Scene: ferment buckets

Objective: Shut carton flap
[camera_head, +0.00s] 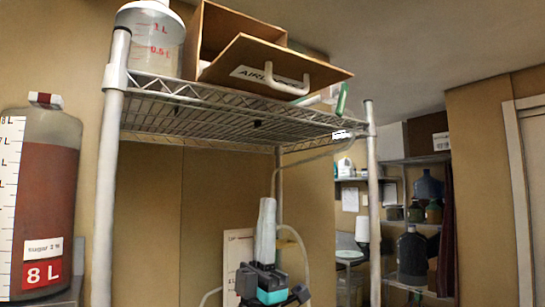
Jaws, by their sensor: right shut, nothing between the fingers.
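A brown cardboard carton (213,30) stands on top of the wire shelf (180,90), high in the view. Its front flap (290,62) is open and tilts outward toward me. The flap carries a white handle (285,83) and a label partly reading "AIRL", which the handle partly covers. My right gripper (267,204) is below the shelf, pointing up, with its pale fingers shut and empty. It appears apart from the flap, which is above it in the picture. My left gripper is not in view.
A clear measuring container (152,45) stands left of the carton. Metal posts (108,180) frame the shelf. A large brown-filled jug (45,195) stands at the left. Stocked shelves (412,225) are at the back right.

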